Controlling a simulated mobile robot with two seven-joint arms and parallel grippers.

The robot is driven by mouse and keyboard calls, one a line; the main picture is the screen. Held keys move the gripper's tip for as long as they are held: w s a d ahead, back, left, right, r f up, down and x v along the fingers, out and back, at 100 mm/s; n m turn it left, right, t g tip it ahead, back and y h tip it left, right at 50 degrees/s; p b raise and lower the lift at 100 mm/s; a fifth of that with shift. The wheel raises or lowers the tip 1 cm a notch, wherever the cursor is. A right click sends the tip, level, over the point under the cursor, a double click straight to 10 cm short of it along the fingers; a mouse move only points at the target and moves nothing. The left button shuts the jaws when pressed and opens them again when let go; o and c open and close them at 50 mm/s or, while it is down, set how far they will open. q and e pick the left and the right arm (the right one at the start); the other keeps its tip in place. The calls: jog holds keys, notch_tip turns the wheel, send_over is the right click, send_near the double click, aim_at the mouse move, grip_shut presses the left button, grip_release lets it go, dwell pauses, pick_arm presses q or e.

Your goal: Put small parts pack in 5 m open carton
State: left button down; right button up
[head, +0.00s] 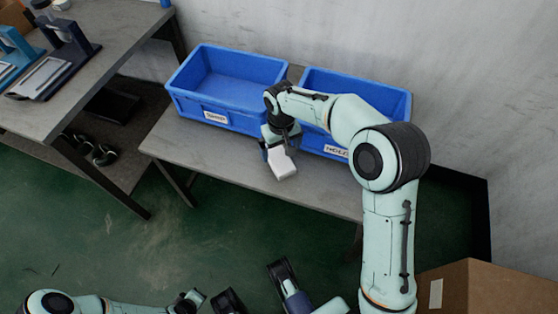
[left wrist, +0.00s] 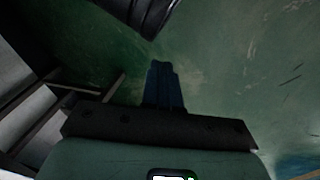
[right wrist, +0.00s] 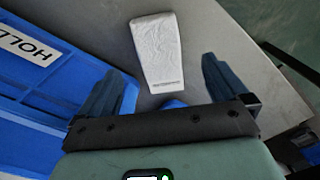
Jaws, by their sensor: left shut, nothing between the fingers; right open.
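The small parts pack (head: 284,164) is a white, flat-faced pack on the grey table, in front of the blue bins. In the right wrist view the pack (right wrist: 157,50) lies just beyond the fingertips, roughly centred between them. My right gripper (right wrist: 160,78) is open and empty, above the table beside the pack; in the head view my arm partly covers it. My left gripper (left wrist: 165,85) is shut and empty, above the green floor, away from the table. A brown cardboard carton (head: 490,290) with a white label stands at the lower right; its inside is not visible.
Two blue bins, the left one (head: 190,100) and the right one (head: 400,103), stand along the back of the table (head: 225,158). My right arm crosses in front of the right bin. Another workbench (head: 90,80) with fixtures is at the upper left. A wall rises behind.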

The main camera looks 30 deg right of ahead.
aim_at(281, 161)
notch_tip(281, 161, down, 3)
jog(key=shift+r, duration=0.15)
jog(key=f, duration=0.1)
jog(key=f+b, duration=0.1)
jog(key=f, duration=0.1)
jog(key=f+b, duration=0.1)
jog(key=f, duration=0.1)
jog(key=shift+w+d+f, duration=0.1)
jog(key=shift+w+d, duration=0.1)
jog(key=shift+w, duration=0.1)
pick_arm(q)
jog(key=s+a+f+g, duration=0.1)
jog(key=s+f, duration=0.2)
jog(key=f, duration=0.1)
jog(key=shift+s+f, duration=0.3)
jog(key=shift+s, duration=0.05)
pick_arm(e)
jog(key=c, duration=1.2)
pick_arm(q)
jog(key=shift+a, duration=0.1)
pick_arm(e)
jog(key=shift+o, duration=0.2)
